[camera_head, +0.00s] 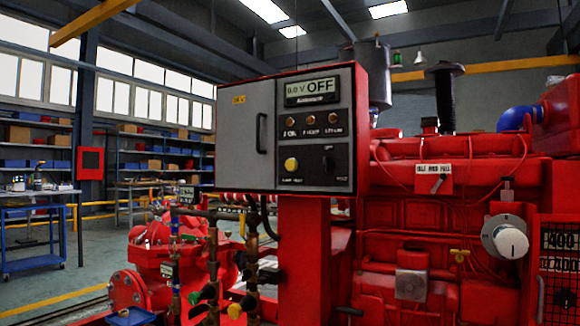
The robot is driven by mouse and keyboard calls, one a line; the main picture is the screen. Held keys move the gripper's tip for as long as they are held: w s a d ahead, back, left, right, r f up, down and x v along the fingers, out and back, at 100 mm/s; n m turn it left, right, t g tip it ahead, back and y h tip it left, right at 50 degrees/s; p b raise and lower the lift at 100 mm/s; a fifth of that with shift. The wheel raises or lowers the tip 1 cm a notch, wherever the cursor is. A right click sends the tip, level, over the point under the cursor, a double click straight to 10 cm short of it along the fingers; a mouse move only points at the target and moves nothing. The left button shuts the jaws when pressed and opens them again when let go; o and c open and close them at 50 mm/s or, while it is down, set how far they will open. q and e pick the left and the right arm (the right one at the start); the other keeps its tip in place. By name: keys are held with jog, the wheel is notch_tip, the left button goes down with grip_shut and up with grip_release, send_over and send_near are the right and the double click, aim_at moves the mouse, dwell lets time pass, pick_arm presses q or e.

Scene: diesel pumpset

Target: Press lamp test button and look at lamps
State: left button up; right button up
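The red control box (205,165) stands in the middle of the head view, with a grey door on its left and a dark panel (318,140) on its right. A yellow round button (291,164) sits low on the dark panel, over a small label that seems to read lamp test. Three small amber-brown lamps (310,120) sit in a row above it and look unlit. The display (311,91) above reads 0.0 V OFF. A black switch (328,164) is right of the button. Neither of my grippers shows in the view.
The red diesel engine (430,215) fills the right side, with a white round knob (511,243). Red pipework and valves (150,265) stand below left of the box. A blue cart (35,238) and shelves (140,165) are further back left. The space before the dark panel looks clear.

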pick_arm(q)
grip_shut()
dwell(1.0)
